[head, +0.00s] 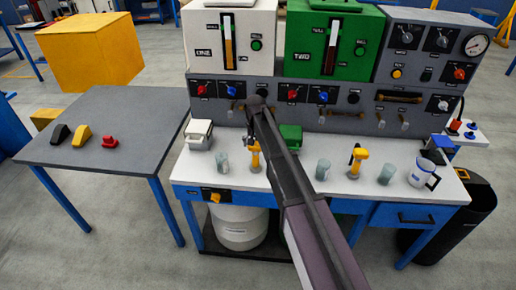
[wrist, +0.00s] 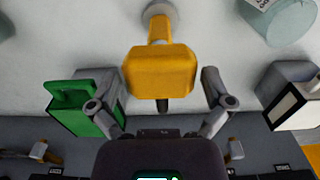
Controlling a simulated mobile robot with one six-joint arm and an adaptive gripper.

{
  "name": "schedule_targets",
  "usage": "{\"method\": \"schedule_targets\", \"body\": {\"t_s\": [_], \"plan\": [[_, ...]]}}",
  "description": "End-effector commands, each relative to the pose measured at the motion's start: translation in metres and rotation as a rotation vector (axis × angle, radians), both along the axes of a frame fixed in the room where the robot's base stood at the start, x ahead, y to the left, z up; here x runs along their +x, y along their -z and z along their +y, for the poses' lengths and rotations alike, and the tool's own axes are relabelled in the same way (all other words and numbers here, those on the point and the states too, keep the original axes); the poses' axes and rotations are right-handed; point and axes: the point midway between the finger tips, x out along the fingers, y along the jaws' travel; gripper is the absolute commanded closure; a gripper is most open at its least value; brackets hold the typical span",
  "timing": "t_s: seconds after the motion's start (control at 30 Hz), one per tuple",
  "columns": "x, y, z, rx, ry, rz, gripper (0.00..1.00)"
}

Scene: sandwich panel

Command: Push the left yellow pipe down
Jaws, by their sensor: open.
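The left yellow pipe (head: 255,157) stands on the white worktop, left of centre. In the wrist view the yellow pipe (wrist: 161,72) is seen from above, its blocky head large and central. My gripper (wrist: 160,104) is open and empty, with one finger on each side of the pipe's head and visible gaps between. In the head view my arm covers the worktop just right of this pipe, and my fingers cannot be made out clearly. A second yellow pipe (head: 358,158) stands further right on the worktop.
In the wrist view a green box (wrist: 72,103) lies left of my gripper and a white box (wrist: 287,91) right. A grey cup (head: 222,162) stands left of the pipe. The control panel (head: 342,118) rises behind. A dark table (head: 105,120) stands left.

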Motion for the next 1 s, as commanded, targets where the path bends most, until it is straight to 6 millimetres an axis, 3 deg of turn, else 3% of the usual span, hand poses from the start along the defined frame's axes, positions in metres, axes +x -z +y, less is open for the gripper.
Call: {"method": "schedule_targets", "body": {"t_s": [0.37,0.6,0.63,1.0], "plan": [[0.0,0.001,0.0,0.0,0.0,0.0,0.0],[0.0,0.001,0.0,0.0,0.0,0.0,0.71],[0.0,0.001,0.0,0.0,0.0,0.0,0.75],[0.0,0.02,0.0,0.0,0.0,0.0,0.76]]}}
